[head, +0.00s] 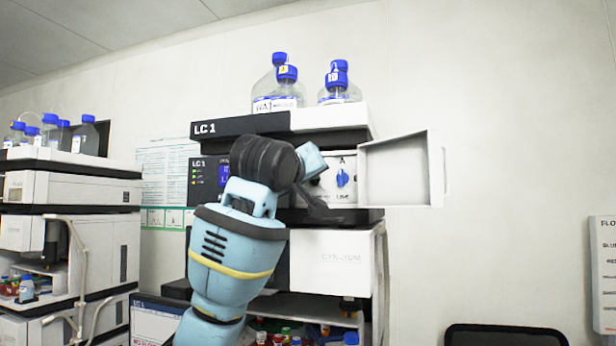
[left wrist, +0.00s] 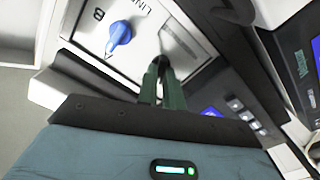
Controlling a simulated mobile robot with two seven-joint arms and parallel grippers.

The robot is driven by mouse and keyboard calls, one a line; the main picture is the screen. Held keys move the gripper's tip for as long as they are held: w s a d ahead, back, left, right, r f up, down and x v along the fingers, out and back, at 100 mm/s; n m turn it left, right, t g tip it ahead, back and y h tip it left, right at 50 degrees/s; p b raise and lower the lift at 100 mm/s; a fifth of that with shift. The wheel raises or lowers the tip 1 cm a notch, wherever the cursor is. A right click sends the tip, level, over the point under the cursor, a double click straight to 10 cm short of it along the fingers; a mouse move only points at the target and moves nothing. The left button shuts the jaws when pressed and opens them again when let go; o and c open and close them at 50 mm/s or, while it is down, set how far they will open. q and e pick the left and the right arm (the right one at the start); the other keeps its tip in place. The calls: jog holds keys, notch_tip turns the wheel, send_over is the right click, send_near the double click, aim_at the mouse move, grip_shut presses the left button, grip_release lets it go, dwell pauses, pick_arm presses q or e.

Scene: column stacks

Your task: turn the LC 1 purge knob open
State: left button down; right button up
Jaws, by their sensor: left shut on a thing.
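The LC 1 stack (head: 240,126) stands in the middle of the head view, with a flap door swung open to the right (head: 400,172). The bared white panel shows a blue line-selector knob (head: 343,178), which also shows in the left wrist view (left wrist: 121,36). My left gripper (head: 320,178) is at the panel, left of that blue knob. In the left wrist view its green fingers (left wrist: 162,66) are shut at the panel beside the blue knob. What they grip, by its place the purge knob, is hidden by the fingers, so its angle cannot be told. My right gripper is out of view.
Blue-capped bottles (head: 284,92) stand on top of the stack. The open door bounds the room on the right. A lit display (head: 224,172) is left of my wrist. Another instrument stack (head: 65,190) stands at the far left, and a chair back (head: 505,335) is at bottom right.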

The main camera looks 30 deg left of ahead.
pick_arm(q)
jog(key=n, duration=0.6)
jog(key=shift+f, duration=0.15)
jog(key=n, duration=0.6)
dwell(0.3)
jog(key=shift+a, duration=0.1)
jog(key=c, duration=1.5)
grip_release()
jog(key=shift+c, duration=0.2)
jog(key=shift+s, duration=0.1)
jog(key=v, duration=0.7)
jog(key=shift+s, duration=0.3)
